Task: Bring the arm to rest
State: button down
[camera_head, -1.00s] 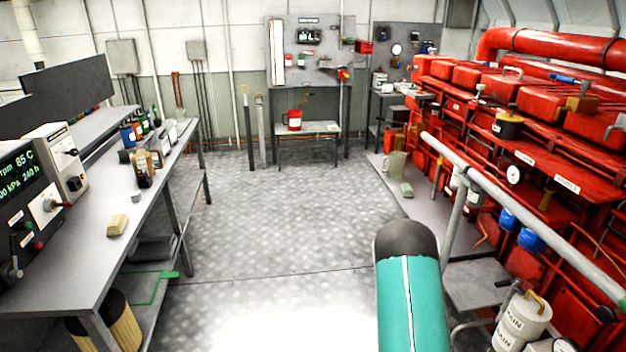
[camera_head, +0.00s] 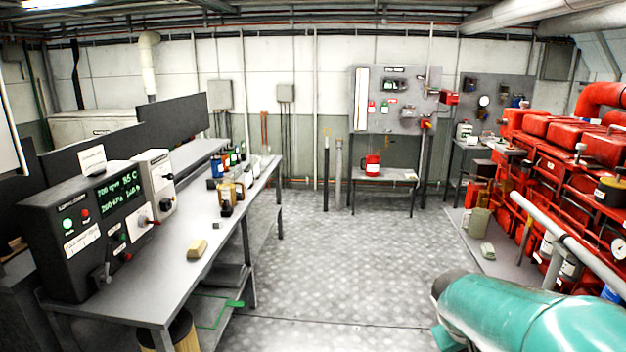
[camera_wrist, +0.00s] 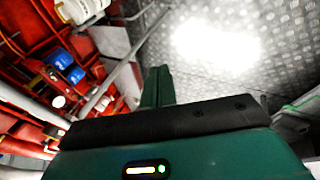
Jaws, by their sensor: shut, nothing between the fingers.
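My gripper (camera_wrist: 158,72) shows in the wrist view as dark green fingers pressed together, shut and empty, pointing up the picture past a black edge. It is apart from anything around it, with the patterned metal floor beyond. In the head view my teal arm reaches in from the lower right corner, in front of the red engine (camera_head: 575,165); the gripper itself is not seen there. The engine also shows at the left of the wrist view (camera_wrist: 30,45).
A grey workbench (camera_head: 150,285) with a control panel (camera_head: 85,235) and several containers runs along the left. A grey handrail (camera_head: 570,245) stands beside the engine at the right, near my arm. A red bucket (camera_head: 372,165) sits on the small back table. The middle floor (camera_head: 350,240) is clear.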

jog(key=s+a+r+t+y, duration=0.1)
jog(key=s+a+r+y, duration=0.1)
jog(key=s+a, duration=0.4)
jog(key=s+a+r+t+y, duration=0.2)
jog(key=s+a+r, duration=0.2)
jog(key=a, duration=0.7)
jog(key=s, duration=0.2)
jog(key=shift+s+r+y, duration=0.35)
jog(key=shift+r+y, duration=0.05)
jog(key=shift+d+m, duration=0.2)
jog(key=shift+m, duration=0.1)
